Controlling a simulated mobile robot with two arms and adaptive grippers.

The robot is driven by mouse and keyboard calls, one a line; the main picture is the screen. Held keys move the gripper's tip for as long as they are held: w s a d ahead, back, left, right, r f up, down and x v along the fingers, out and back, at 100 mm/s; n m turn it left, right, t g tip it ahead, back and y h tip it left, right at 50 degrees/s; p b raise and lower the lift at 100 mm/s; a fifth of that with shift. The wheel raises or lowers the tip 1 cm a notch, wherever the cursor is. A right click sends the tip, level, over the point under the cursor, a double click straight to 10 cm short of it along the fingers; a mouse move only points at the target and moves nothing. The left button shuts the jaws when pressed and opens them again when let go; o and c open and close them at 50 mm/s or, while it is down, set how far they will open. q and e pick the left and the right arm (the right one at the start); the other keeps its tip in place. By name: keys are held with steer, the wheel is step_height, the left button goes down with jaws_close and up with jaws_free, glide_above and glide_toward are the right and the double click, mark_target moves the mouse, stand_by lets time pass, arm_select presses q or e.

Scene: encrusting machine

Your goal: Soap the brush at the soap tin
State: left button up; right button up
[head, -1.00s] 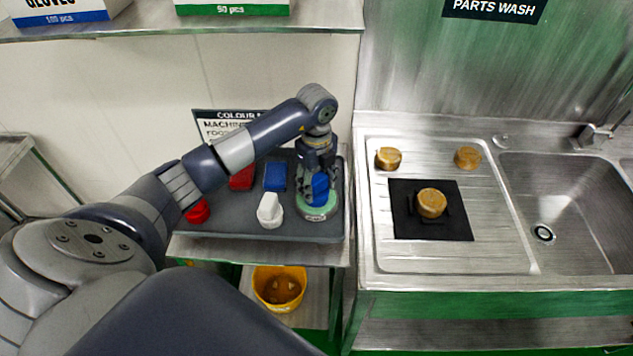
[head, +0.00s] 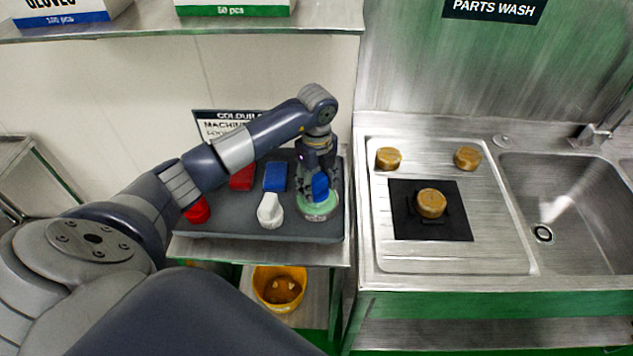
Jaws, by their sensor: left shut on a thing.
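My left gripper (head: 319,178) points down over the right end of the grey tray and is shut on a blue brush (head: 320,187). The soap tin (head: 318,208), round with pale green soap, sits on the tray directly under the brush. The brush's lower end is at the soap, but whether it touches cannot be told for sure. The gripper fingers partly hide the brush and the tin's back. My right gripper is not in view.
The grey tray (head: 225,228) also holds a white brush (head: 270,210), a red brush (head: 197,211), a red block (head: 242,178) and a blue block (head: 275,176). A yellow bucket (head: 266,297) stands below. Brown round parts and a black mat (head: 405,225) lie on the drainboard by the sink.

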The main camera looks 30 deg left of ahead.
arm_select(q)
steer(key=shift+r+p, duration=2.35)
steer(key=shift+r, duration=1.15)
steer(key=m, duration=0.1)
steer(key=d+m, duration=0.1)
steer(key=m+b, duration=0.1)
steer(key=shift+w+d+r+m, duration=0.1)
steer(key=shift+d+r+m, duration=0.1)
steer(key=shift+d+m, duration=0.1)
steer(key=s+d+r+m+b, duration=0.3)
steer(key=d+m, duration=0.4)
steer(key=m, duration=1.2)
steer(key=s+d+f+m+b, duration=0.1)
steer(key=s+m, duration=0.5)
steer(key=m, duration=0.8)
steer(key=s+d+f+m+b, duration=0.1)
steer(key=s+d+m+b, duration=0.2)
steer(key=m, duration=1.1)
steer(key=s+b, duration=0.2)
steer(key=s, duration=0.1)
steer(key=shift+d+f+b, duration=0.3)
steer(key=shift+d+b, duration=0.05)
steer(key=shift+d, duration=0.05)
